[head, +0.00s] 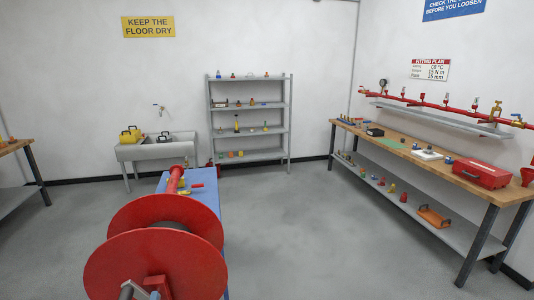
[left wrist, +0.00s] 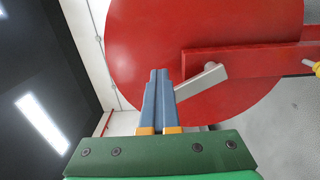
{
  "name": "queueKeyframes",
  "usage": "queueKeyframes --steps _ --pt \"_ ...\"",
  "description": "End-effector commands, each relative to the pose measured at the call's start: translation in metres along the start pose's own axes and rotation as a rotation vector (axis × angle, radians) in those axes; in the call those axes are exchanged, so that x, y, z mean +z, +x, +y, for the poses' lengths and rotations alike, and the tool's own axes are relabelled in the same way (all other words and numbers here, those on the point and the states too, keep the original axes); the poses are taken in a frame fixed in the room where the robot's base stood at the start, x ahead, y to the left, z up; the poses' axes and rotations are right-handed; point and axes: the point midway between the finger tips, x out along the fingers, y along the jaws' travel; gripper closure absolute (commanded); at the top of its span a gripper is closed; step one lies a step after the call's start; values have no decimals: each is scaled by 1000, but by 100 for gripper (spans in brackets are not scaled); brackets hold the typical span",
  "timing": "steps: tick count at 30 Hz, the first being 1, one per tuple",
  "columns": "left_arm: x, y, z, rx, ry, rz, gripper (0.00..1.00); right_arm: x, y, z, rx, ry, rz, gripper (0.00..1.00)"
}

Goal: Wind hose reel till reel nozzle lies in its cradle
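The red hose reel (head: 155,250) stands at the lower left of the head view, its round flanges facing me. Its red disc (left wrist: 150,40) fills much of the left wrist view, with a red bar (left wrist: 260,62) and a grey crank arm (left wrist: 208,78) in front. In the wrist view, my left gripper (left wrist: 160,73) has its blue-grey fingers together, overlapping the crank arm's left end. Whether they touch it is hidden. Grey parts show at the head view's bottom edge, cut off. A yellow piece with a grey tip (left wrist: 316,67) shows at the right edge. My right gripper is not seen.
A blue-topped bench (head: 207,208) with a red pipe (head: 176,178) lies behind the reel. A grey sink (head: 157,150) and shelf rack (head: 250,116) stand at the back. A wooden workbench (head: 440,160) runs along the right. The floor between is clear.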

Motion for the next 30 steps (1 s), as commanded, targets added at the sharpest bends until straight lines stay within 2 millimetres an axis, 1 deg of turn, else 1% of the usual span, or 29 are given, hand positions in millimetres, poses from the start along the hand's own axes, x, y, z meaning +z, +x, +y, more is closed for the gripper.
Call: queueKeyframes --steps 4,10,19,25,30 --pt "3 0 -2 1 -1 0 100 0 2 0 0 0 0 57" --pt "19 0 -9 0 -2 -1 100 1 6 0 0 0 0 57" --pt "20 0 -9 1 0 0 100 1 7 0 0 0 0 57" --pt "34 0 -21 1 -3 1 100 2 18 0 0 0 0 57" --pt "36 0 -20 1 0 0 100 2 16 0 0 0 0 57"
